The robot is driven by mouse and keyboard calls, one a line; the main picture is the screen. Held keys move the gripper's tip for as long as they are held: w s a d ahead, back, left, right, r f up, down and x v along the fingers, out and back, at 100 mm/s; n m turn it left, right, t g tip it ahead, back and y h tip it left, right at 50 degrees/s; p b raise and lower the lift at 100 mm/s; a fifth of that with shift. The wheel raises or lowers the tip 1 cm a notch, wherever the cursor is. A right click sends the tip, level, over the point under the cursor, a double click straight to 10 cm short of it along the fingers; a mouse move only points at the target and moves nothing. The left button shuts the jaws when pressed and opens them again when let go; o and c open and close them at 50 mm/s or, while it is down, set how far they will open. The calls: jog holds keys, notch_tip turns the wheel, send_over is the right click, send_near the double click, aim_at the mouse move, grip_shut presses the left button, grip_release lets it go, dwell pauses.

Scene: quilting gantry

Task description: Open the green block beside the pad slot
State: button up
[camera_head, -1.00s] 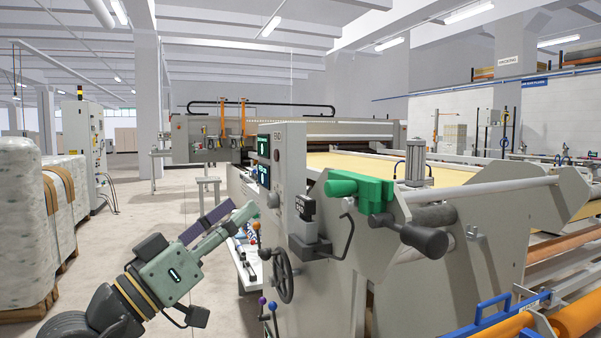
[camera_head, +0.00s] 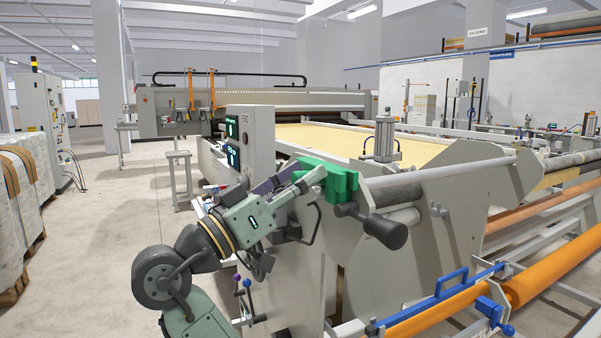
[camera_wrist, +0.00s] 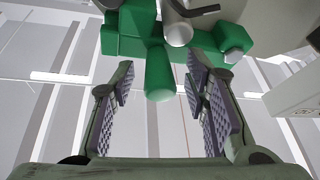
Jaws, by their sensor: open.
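The green block (camera_head: 342,182) is fixed on the upper corner of the grey machine side plate in the head view. In the wrist view its green body (camera_wrist: 122,46) spans the top, and a round green bar (camera_wrist: 158,78) points down from it between my fingers. My gripper (camera_head: 312,177) is at the block's left side in the head view and covers part of it. In the wrist view my gripper (camera_wrist: 158,68) is open, with a padded finger on each side of the bar and gaps showing. I cannot make out the pad slot.
A dark cylinder (camera_head: 384,228) sticks out just below the block. A control box with green screens (camera_head: 248,140) stands behind my arm. Orange rollers (camera_head: 440,308) and a blue handle (camera_head: 450,288) lie at lower right. Open floor is at left.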

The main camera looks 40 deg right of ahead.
grip_shut()
dwell(0.6)
dwell(0.3)
